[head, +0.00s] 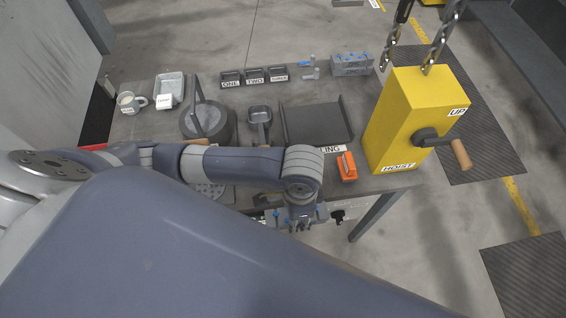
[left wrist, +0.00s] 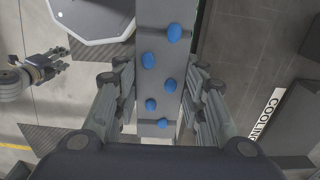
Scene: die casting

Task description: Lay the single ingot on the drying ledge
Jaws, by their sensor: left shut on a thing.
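My left gripper (head: 302,222) is shut on a grey bar with blue spots, which I take to be the single ingot (left wrist: 159,60). In the left wrist view the ingot lies between both finger pairs (left wrist: 160,105). In the head view it is mostly hidden under the wrist, near the bench's front edge. No label names the drying ledge; a plate with holes (head: 213,191), partly hidden under my left arm, might be it. My right gripper (left wrist: 52,64) shows at the left of the left wrist view, apart from the ingot, its fingers looking spread and empty.
The bench holds a dark cooling tray (head: 315,122), an orange block (head: 347,167), a round pot (head: 207,120), a ladle (head: 260,117) and several small labelled moulds (head: 254,76). A yellow hoist box (head: 398,122) with a crank stands at the right. Floor beyond it is open.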

